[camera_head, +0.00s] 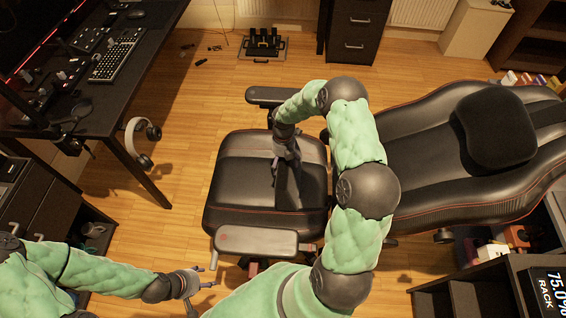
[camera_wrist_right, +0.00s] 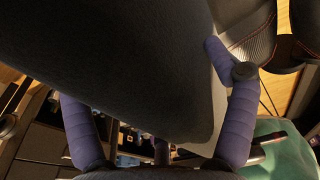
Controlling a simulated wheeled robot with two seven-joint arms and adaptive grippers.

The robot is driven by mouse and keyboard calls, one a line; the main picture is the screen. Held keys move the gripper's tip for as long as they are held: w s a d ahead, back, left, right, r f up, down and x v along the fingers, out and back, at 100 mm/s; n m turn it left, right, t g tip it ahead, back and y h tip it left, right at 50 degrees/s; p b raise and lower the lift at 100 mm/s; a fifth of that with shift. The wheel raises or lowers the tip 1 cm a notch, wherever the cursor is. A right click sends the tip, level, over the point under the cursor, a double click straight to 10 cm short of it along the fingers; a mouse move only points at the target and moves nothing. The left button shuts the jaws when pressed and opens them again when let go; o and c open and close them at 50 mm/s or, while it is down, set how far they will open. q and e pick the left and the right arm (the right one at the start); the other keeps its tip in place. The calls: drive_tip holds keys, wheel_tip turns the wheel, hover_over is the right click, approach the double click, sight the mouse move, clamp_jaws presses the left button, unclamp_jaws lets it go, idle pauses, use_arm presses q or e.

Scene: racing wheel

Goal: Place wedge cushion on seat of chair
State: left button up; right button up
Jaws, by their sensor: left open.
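A black chair with red seams stands mid-view in the head view, its seat (camera_head: 240,180) facing up. My right gripper (camera_head: 287,152) reaches down over the seat. In the right wrist view, a large dark fabric cushion with a paler side face, seemingly the wedge cushion (camera_wrist_right: 110,60), lies between its blue fingers. Whether they grip it is unclear. In the head view the cushion is hard to separate from the black seat; a dark shape shows below the gripper. My left gripper (camera_head: 203,284) is open and empty, low and left of the chair.
The reclined backrest (camera_head: 405,150) extends right and carries a black pillow (camera_head: 495,130). Armrests (camera_head: 256,241) flank the seat. A desk (camera_head: 155,40) with keyboard and hanging headphones (camera_head: 140,142) stands left. Pedals (camera_head: 264,44) lie behind. Wooden floor is free between desk and chair.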

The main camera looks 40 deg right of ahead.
drive_tip(key=shift+o, duration=0.2)
drive_tip(key=shift+r, duration=0.15)
drive_tip(key=r+p, duration=0.1)
drive_tip(key=r, duration=0.2)
drive_tip(key=r+p, duration=0.1)
drive_tip(key=r, duration=0.3)
drive_tip(key=w+r+p, duration=0.1)
drive_tip(key=r+p, duration=0.1)
drive_tip(key=r, duration=0.1)
drive_tip(key=shift+d+r, duration=0.25)
drive_tip(key=shift+d, duration=0.15)
drive_tip(key=shift+r, duration=0.65)
